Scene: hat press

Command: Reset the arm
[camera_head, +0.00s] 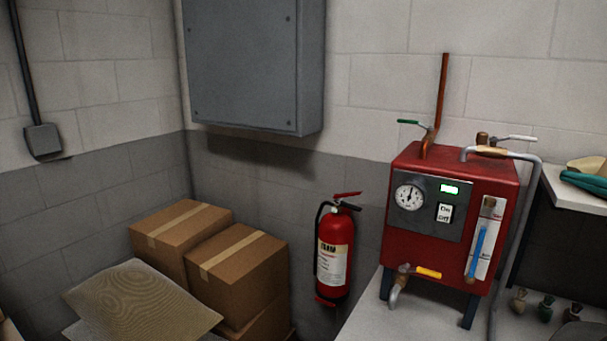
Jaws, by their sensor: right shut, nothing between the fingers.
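No arm stands out clearly in the head view. A dark grey rounded shape (582,333) is cut off by the bottom right edge. It may be part of my right gripper, which is shut and empty, but I cannot make out its fingers. My left gripper is not in view. The red boiler (400,235) stands on a light table (375,318), with a pressure gauge (409,197), a lit green display, an On/Off switch (445,213) and a blue level tube (477,250).
Cardboard boxes (240,270) are stacked in the corner, with a tan sheet or sack (140,300) in front. A grey cabinet (250,65) hangs above. A shelf (575,188) holds folded cloth or hats at right.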

